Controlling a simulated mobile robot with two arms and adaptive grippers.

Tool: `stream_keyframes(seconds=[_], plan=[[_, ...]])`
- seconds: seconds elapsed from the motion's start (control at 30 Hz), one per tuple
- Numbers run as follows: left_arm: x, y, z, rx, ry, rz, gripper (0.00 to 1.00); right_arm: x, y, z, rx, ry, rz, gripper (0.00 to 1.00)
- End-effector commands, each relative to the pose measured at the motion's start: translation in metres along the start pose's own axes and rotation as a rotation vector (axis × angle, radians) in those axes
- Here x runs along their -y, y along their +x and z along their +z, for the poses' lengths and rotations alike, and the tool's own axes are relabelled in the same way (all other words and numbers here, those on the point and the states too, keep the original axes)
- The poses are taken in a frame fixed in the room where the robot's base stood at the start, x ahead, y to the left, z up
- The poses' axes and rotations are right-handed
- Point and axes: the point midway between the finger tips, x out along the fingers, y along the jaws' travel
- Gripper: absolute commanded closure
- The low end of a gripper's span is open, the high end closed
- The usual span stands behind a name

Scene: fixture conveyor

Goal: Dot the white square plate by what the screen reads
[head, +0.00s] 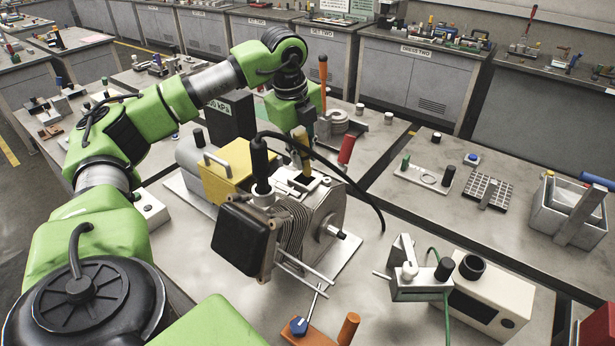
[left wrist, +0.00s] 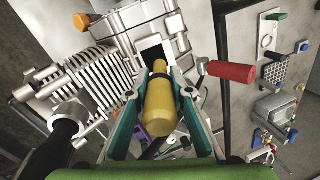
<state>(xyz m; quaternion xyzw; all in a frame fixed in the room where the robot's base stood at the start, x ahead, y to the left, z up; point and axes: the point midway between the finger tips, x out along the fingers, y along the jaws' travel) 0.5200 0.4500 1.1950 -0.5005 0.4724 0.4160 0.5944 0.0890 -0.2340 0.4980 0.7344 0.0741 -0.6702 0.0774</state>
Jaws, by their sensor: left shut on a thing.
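My left gripper (head: 301,158) is shut on a yellow bottle-shaped piece (left wrist: 159,108), which also shows in the head view (head: 300,142). The narrow end of the piece is at a rectangular opening (left wrist: 151,50) in the top of a grey finned engine (head: 322,212). I cannot tell if it is inside. A dark screen (head: 232,115) behind my left arm reads "kPa" after digits that look like "30", partly hidden. A pale plate (head: 418,178) with a ring, a green peg and a black peg lies right of centre. I cannot tell if it is the white square plate.
A yellow box (head: 226,172) stands left of the engine. A black cable arcs over it from a black handle (head: 259,155). A red cylinder (head: 347,149) stands close on the right. A cream box (head: 490,305) and grey clamp (head: 415,280) are at front right.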

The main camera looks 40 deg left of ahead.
Motion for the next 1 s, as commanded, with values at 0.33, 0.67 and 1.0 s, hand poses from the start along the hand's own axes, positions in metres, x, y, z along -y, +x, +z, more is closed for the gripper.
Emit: stream_keyframes(seconds=[0.33, 0.67, 1.0], plan=[[-0.0008, 0.0037, 0.0000, 0.000, 0.000, 0.000, 1.00, -0.0004, 0.0032, 0.0005, 0.000, 0.000, 0.001, 0.60], [-0.0016, 0.0076, -0.0002, 0.000, 0.000, 0.000, 1.00, -0.0019, 0.0062, 0.0011, 0.001, -0.001, 0.002, 0.60], [-0.0019, 0.0081, -0.0003, 0.000, 0.000, 0.001, 1.00, -0.0023, 0.0063, 0.0011, 0.001, -0.001, 0.003, 0.60]])
